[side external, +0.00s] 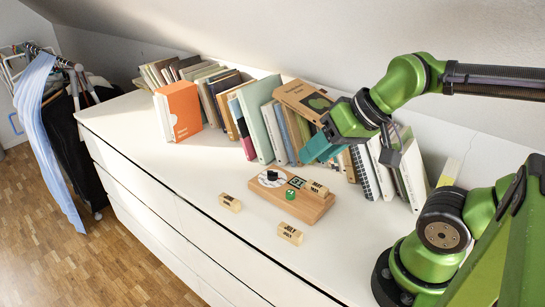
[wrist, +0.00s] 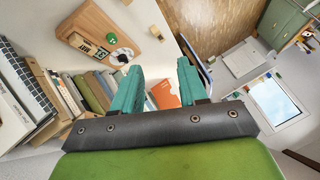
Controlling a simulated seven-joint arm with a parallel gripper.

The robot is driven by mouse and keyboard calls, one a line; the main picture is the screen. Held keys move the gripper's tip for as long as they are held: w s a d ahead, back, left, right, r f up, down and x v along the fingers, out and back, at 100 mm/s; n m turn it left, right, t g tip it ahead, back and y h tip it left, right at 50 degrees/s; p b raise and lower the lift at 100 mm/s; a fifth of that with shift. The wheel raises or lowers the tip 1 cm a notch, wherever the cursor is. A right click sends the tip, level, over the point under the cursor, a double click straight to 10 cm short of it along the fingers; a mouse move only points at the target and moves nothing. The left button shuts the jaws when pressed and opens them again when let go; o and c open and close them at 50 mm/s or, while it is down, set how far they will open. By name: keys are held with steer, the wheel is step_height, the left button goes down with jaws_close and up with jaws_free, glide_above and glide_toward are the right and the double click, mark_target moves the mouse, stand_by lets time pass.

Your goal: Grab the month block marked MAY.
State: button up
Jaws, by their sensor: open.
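Three small wooden blocks with dark lettering show in the side external view: one on the right part of the wooden calendar board (side external: 313,211), the board block (side external: 316,189), one on the white top to its left, the left block (side external: 230,202), and one in front, the front block (side external: 290,234). The board also shows in the wrist view (wrist: 96,19). My gripper (side external: 318,150) is open and empty, above and behind the board near the books. Its two teal fingers (wrist: 157,68) stand apart in the wrist view.
A row of books (side external: 270,128) leans along the wall behind the board, with an orange box file (side external: 178,111) at its left. The white dresser top (side external: 140,135) is clear at left.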

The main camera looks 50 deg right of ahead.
steer(key=shift+o, duration=1)
steer(key=n+g+h, duration=0.2)
steer(key=n+g, duration=0.1)
steer(key=g, duration=0.4)
glide_above(326, 190)
step_height(326, 190, down, 3)
steer(key=shift+n, duration=0.3)
step_height(326, 190, down, 10)
steer(key=shift+a+f, duration=0.15)
steer(key=shift+f, duration=0.05)
steer(key=shift+d+f, duration=0.15)
steer(key=shift+f, duration=1.35)
steer(key=shift+d+f, duration=0.1)
steer(key=shift+f, duration=1.4)
steer(key=shift+c, duration=0.3)
